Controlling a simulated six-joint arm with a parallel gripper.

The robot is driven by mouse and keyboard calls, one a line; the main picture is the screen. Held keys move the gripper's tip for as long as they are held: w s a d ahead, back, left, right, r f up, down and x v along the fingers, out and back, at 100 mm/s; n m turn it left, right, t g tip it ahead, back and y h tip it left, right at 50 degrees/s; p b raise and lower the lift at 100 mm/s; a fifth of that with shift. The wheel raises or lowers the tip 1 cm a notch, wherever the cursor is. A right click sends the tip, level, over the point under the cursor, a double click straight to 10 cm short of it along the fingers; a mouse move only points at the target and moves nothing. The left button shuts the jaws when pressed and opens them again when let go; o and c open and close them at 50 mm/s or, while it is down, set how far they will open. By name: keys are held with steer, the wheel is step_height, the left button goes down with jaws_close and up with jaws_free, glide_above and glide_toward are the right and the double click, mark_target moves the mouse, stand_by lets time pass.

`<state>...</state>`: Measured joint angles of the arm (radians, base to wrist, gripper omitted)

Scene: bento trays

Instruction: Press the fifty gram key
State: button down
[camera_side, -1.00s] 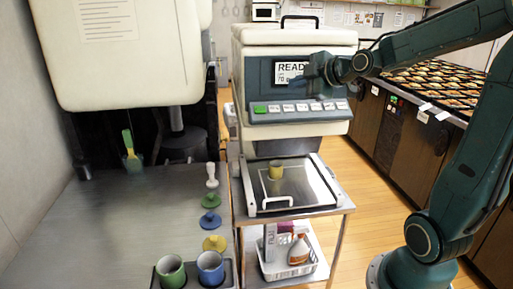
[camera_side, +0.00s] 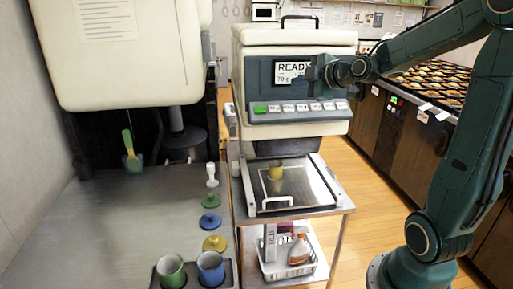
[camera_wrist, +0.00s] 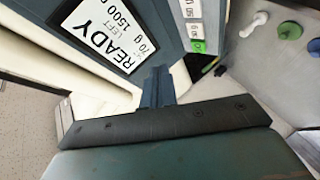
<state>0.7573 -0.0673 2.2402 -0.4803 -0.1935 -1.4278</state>
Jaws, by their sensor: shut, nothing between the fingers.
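The cream and blue-grey machine (camera_side: 295,40) stands at the centre of the side view. Its screen reads READY and 70 g. Under the screen runs a row of keys: a green key (camera_side: 260,109) at the left, then several white keys (camera_side: 302,107). Their labels are too small to read there, so I cannot tell which is the fifty gram key. My gripper (camera_side: 310,80) is shut and empty, in front of the screen's right side and above the key row. In the wrist view my shut fingers (camera_wrist: 158,82) lie between the screen (camera_wrist: 100,32) and the green key (camera_wrist: 198,46).
At the left, a green cup (camera_side: 171,271) and a blue cup (camera_side: 210,268) stand in a holder, with several coloured knobs behind. Bento trays (camera_side: 440,80) fill the counter at the right.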

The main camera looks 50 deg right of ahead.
mark_target(285, 105)
steer(key=shift+w+d+f, duration=0.45)
steer(key=shift+f, duration=0.65)
steer(key=shift+w+d+f, duration=0.4)
steer(key=shift+d+f, duration=0.05)
steer(key=shift+f, duration=0.65)
steer(key=shift+w+d+f, duration=0.45)
steer(key=shift+f, duration=0.65)
steer(key=shift+w+d+f, duration=0.15)
steer(key=shift+f, duration=0.25)
steer(key=shift+w+d+f, duration=0.15)
steer(key=shift+f, duration=0.2)
stand_by(1.0)
steer(key=shift+r, duration=0.15)
steer(key=shift+s+a+r, duration=0.3)
steer(key=shift+r, duration=0.25)
steer(key=shift+r, duration=0.15)
steer(key=r, duration=0.1)
steer(key=s+a+r, duration=0.1)
steer(key=r, duration=0.2)
steer(key=shift+s+a, duration=0.4)
steer(key=shift+a, duration=0.1)
stand_by(0.8)
